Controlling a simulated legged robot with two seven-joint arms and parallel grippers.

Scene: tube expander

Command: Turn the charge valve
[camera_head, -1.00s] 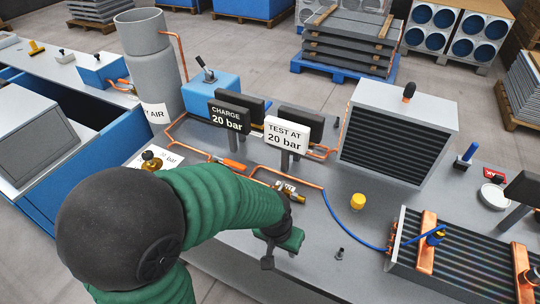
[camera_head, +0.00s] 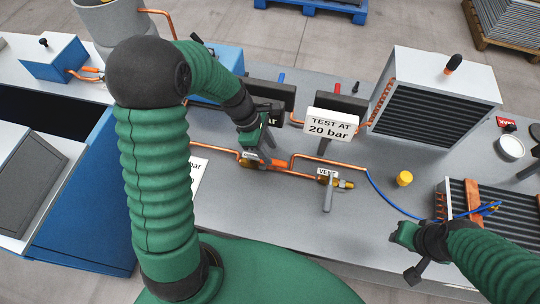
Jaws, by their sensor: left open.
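The charge valve (camera_head: 250,163) is a brass valve with an orange lever on the copper pipe, left of the middle in the head view. My left gripper (camera_head: 262,151) is open, pointing down right at the lever. Its fingers partly hide the lever, and I cannot tell whether they touch it.
The vent valve (camera_head: 343,184), with a grey lever, sits on the pipe to the right. A white "TEST AT 20 bar" sign (camera_head: 331,125) stands behind. A yellow cap (camera_head: 404,178), a blue hose (camera_head: 385,196) and a finned unit (camera_head: 436,100) are right. The front bench top is mostly clear.

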